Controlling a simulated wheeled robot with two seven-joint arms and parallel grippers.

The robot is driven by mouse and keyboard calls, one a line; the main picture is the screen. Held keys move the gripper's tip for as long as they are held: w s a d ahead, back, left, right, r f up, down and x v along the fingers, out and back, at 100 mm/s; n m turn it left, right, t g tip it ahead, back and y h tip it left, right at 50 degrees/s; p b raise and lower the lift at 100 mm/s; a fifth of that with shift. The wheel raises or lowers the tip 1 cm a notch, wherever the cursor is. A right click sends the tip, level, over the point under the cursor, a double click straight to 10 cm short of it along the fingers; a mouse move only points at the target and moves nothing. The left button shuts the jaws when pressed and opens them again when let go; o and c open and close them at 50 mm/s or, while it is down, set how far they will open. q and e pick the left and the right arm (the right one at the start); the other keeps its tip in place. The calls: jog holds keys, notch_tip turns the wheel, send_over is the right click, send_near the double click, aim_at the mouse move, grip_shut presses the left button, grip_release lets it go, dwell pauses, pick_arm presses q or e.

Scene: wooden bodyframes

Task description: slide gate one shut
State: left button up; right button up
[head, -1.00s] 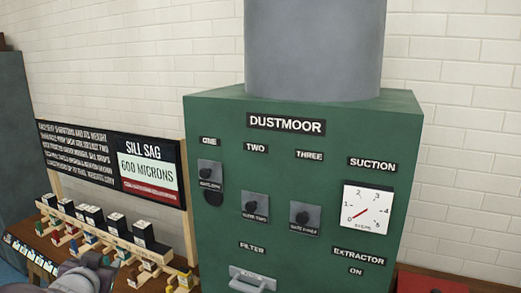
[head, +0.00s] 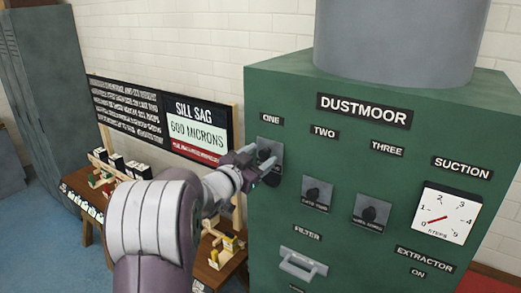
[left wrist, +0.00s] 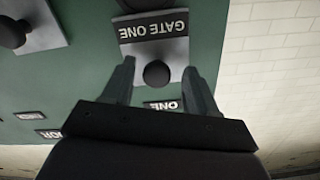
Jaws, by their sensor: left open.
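Gate one is a grey plate (head: 264,148) with a dark round knob, under the label ONE on the green DUSTMOOR cabinet (head: 400,158). It sits higher than the plates of gates two and three, and part of a dark round opening (head: 272,181) shows below it. In the left wrist view the plate (left wrist: 155,28) appears upside down with its knob (left wrist: 156,73). My left gripper (head: 262,168) is open at gate one. Its fingers (left wrist: 160,80) stand either side of the knob, with gaps visible. My right gripper is not in view.
Gate two (head: 317,194) and gate three (head: 371,211) are to the right, with a suction dial (head: 449,213) beyond. A filter handle (head: 302,263) sticks out below. A wooden table (head: 228,262) with blocks and a sign board (head: 160,115) stand left of the cabinet.

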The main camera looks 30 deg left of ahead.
pick_arm(q)
jog(key=shift+s+d+r, duration=0.2)
jog(key=shift+d+r, duration=0.05)
jog(key=shift+d, duration=0.1)
jog(key=shift+w+a+f, duration=0.1)
jog(key=shift+w+f, duration=0.05)
jog(key=shift+w, duration=0.1)
jog(key=shift+w+a+f, duration=0.1)
jog(key=shift+w, duration=0.05)
jog(key=c, duration=0.4)
grip_shut()
notch_tip(320, 180, down, 8)
jog(key=b, duration=0.7)
jog(key=shift+r, duration=0.2)
jog(key=shift+o, duration=2)
grip_release()
jog(key=shift+s+r, duration=0.2)
jog(key=shift+s, duration=0.05)
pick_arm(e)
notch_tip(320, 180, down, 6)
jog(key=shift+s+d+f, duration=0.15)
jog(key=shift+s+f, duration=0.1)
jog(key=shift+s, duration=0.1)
